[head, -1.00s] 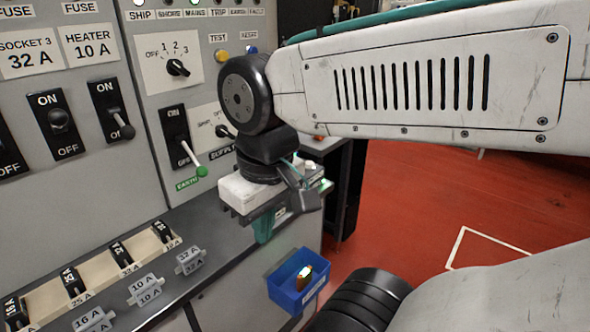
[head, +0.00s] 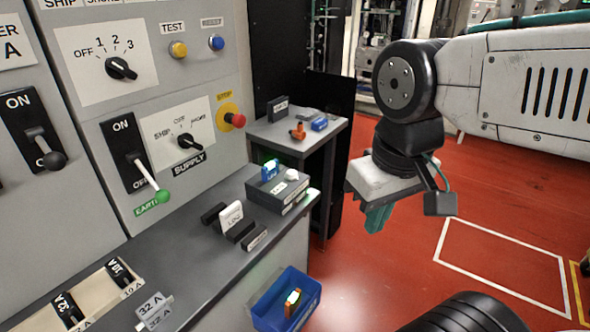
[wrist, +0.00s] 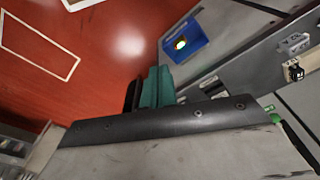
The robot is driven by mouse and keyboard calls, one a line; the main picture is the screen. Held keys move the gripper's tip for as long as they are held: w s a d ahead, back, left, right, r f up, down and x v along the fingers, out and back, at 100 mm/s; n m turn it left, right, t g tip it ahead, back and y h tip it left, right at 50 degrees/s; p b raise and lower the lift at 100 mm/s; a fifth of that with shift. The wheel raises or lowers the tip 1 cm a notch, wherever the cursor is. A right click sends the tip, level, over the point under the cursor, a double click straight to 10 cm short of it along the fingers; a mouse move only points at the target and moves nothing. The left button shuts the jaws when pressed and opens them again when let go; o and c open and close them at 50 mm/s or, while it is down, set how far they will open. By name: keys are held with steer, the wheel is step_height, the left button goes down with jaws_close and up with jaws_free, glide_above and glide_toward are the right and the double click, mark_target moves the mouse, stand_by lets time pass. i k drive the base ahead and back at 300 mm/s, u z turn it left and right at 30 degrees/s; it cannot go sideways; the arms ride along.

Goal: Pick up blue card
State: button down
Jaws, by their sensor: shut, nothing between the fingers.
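A small blue upright piece with a pale label (head: 270,169), which looks like the blue card, stands on a dark grey box (head: 280,194) on the console ledge. A second small blue item (head: 319,124) lies on the grey side table; I cannot tell whether it is a card or something else. My gripper (head: 377,219) hangs over the red floor, to the right of the ledge and apart from both blue pieces. Its teal fingers are shut and empty; they also show in the wrist view (wrist: 153,88). No blue card is clear in the wrist view.
A white card reading LINE (head: 231,216) stands in a dark holder on the ledge. A blue bin (head: 311,301) with an orange, lit item hangs below the ledge. The side table (head: 330,138) also bears an orange item (head: 298,131). A red stop button (head: 237,120) juts out. The red floor is open.

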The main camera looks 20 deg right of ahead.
mark_target(271, 168)
steer(key=z, duration=0.2)
steer(key=k, duration=0.2)
steer(key=u, duration=1.05)
steer(key=i, duration=0.5)
